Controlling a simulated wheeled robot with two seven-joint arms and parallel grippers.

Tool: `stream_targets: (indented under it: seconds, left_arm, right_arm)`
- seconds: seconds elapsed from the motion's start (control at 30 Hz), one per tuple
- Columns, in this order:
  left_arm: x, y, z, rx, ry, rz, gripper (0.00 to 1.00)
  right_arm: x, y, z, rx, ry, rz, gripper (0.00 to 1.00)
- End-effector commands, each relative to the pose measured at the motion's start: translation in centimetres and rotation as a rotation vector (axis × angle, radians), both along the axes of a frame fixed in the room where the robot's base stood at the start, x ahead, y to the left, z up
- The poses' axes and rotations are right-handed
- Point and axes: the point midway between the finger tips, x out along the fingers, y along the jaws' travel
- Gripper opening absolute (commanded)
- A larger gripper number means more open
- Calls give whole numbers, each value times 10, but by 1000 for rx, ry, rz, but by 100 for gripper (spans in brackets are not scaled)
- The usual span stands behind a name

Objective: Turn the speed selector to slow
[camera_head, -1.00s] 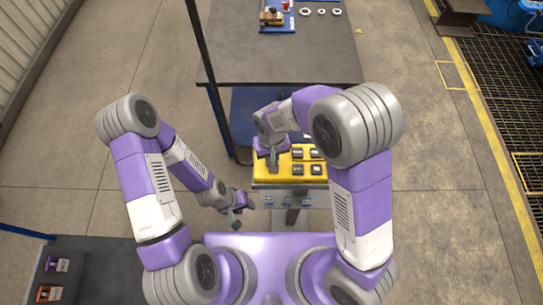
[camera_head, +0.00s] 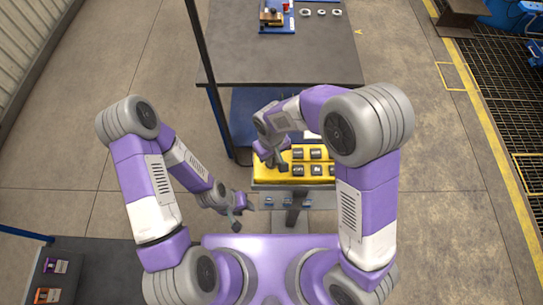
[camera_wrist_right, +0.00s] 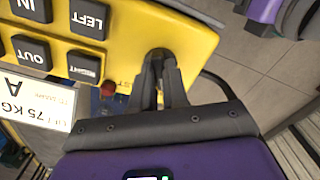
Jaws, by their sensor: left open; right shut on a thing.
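A yellow control panel (camera_head: 322,180) with dark square buttons stands in front of me; it fills the upper left of the right wrist view (camera_wrist_right: 200,40). My right gripper (camera_head: 282,166) is at the panel's left side in the head view. In the right wrist view its fingers (camera_wrist_right: 160,62) are shut on a small dark knob (camera_wrist_right: 159,52) near the panel's edge. I take this knob for the speed selector; the fingers hide most of it, and its pointing direction and markings cannot be read. My left gripper (camera_head: 238,209) is open and empty, left of the panel and apart from it.
A red button (camera_wrist_right: 108,88) and buttons marked LEFT, IN and OUT lie near the knob. A white label (camera_wrist_right: 40,106) reads 75 KG. A dark table (camera_head: 285,55) stands behind the panel. The floor left of the panel is clear.

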Motion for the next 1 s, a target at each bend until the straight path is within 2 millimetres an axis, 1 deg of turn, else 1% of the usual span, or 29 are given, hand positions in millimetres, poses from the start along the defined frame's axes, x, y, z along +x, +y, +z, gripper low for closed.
stream_targets:
  seconds: [0.03,0.07,0.2,0.23,0.47,0.57,0.67,0.9,1.0]
  left_arm:
    - [0,0,0,0,0,0,43]
    - [0,0,0,0,0,0,43]
    - [0,0,0,0,0,0,43]
    - [0,0,0,0,0,0,43]
    - [0,0,0,0,0,0,43]
    - [0,0,1,0,0,0,43]
    - [0,0,2,0,0,0,43]
    - [0,0,5,0,0,0,43]
    - [0,0,5,0,0,0,43]
  right_arm:
    - [1,0,1,0,-2,5,0]
    - [1,0,1,0,-2,5,15]
    - [0,0,1,0,-2,3,37]
    - [0,0,1,0,-2,3,39]
    - [0,0,0,0,-1,1,39]
    - [1,0,5,2,-3,1,39]
    - [1,1,18,3,-5,1,39]
    - [1,1,59,3,-4,1,39]
    - [1,0,69,2,-3,2,39]
